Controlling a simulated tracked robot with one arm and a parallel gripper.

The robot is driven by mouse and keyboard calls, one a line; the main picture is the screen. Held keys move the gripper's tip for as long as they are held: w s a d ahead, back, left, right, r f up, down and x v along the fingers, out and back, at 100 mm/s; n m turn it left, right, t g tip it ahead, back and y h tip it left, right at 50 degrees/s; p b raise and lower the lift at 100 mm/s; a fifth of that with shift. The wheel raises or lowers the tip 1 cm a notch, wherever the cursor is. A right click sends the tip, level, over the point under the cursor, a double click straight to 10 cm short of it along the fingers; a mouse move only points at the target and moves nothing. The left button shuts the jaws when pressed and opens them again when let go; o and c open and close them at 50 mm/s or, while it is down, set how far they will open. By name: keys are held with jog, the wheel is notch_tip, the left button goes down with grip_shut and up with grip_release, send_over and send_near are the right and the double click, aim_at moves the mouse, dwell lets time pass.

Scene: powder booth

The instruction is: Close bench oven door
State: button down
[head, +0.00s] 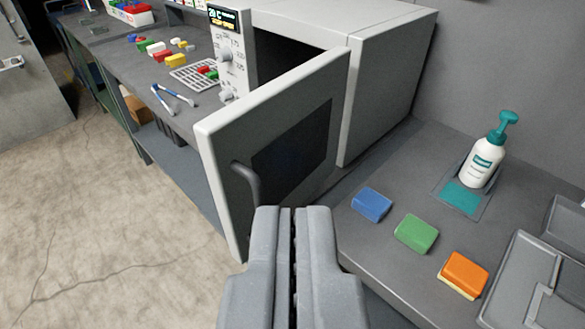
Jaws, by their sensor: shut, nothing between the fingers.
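The bench oven (385,75) is a white and grey box on the bench, with a dark opening at its front. Its door (222,150) stands open, swung out toward me over the bench's front edge. The door has a dark window (294,145) and a dark curved handle (248,180). My gripper (292,212) is shut and empty at the bottom middle. Its tips appear just below the lower end of the handle; I cannot tell whether they touch it. The oven's control panel (230,55) with a lit display shows beyond the door.
Blue (371,204), green (416,233) and orange (463,274) sponges lie on the bench at right, near a pump bottle (485,158) and a grey sink-like unit (530,285). Tongs (172,95), a wire rack (192,72) and coloured blocks lie beyond the door. The floor (90,220) at left is clear.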

jog(key=w+d+f+m+g+y+p, duration=0.4)
jog(key=f+m+p, duration=0.4)
jog(key=m+p, duration=0.65)
jog(key=w+d+f+m+g+y+p, duration=0.15)
jog(key=w+f+m+g+p, duration=0.55)
jog(key=m+p, duration=0.75)
jog(key=w+a+f+n+t+p, duration=0.1)
jog(key=w+a+f+t+p, duration=0.1)
jog(key=w+a+f, duration=0.5)
jog(key=shift+w+a+f, duration=0.2)
jog(key=shift+a+f, duration=0.15)
jog(key=shift+f, duration=0.35)
